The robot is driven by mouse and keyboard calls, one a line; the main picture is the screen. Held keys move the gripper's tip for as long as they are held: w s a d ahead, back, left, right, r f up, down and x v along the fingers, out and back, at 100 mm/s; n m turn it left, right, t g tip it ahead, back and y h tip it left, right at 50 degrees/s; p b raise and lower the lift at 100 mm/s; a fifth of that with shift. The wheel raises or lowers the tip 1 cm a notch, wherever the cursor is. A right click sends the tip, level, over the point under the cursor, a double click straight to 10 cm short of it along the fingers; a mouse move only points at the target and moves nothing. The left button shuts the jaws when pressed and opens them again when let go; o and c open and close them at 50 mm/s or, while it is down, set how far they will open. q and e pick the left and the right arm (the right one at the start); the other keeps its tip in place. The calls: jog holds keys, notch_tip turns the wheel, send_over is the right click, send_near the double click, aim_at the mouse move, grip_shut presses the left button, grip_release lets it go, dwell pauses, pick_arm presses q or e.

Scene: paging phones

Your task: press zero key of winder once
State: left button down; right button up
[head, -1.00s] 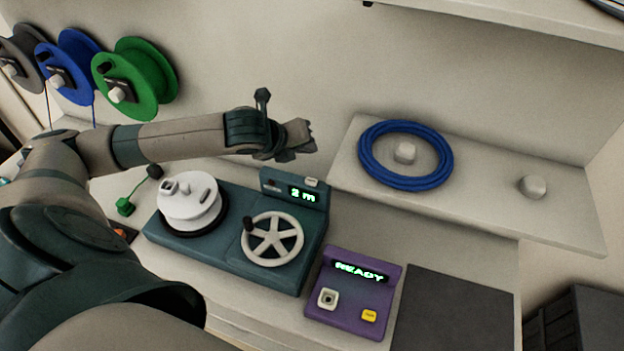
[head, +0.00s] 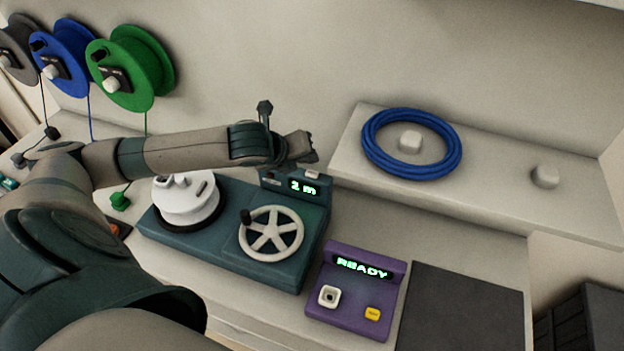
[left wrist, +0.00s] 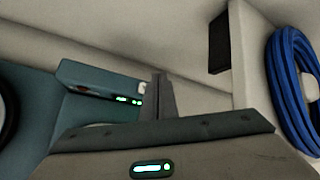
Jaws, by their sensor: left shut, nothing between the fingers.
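The winder (head: 220,245) is a dark teal box with a white spool (head: 186,196) and a white crank wheel (head: 270,233). Its raised panel at the back right has a green display (head: 303,187) reading "2 m". A small pale key (head: 312,174) sits on top of the panel at its right end; it also shows in the left wrist view (left wrist: 143,88). My left gripper (head: 308,148) is shut and empty, just above and behind this key in the head view. Whether it touches the key cannot be told. My right gripper is not in view.
A purple box (head: 340,310) reading "READY" stands right of the winder, beside a dark mat (head: 462,310). A blue cable coil (head: 370,150) lies around a peg on the raised shelf (head: 490,190). Green, blue and grey reels hang at the upper left.

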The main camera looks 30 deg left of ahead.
aim_at(309, 178)
pick_arm(q)
jog(key=shift+f+b, duration=0.35)
jog(key=shift+f, duration=0.6)
jog(key=shift+f, duration=0.4)
dwell(1.3)
jog(key=shift+f, duration=0.5)
dwell(0.9)
dwell(0.4)
jog(key=shift+r+p, duration=0.9)
jog(key=shift+p, duration=0.25)
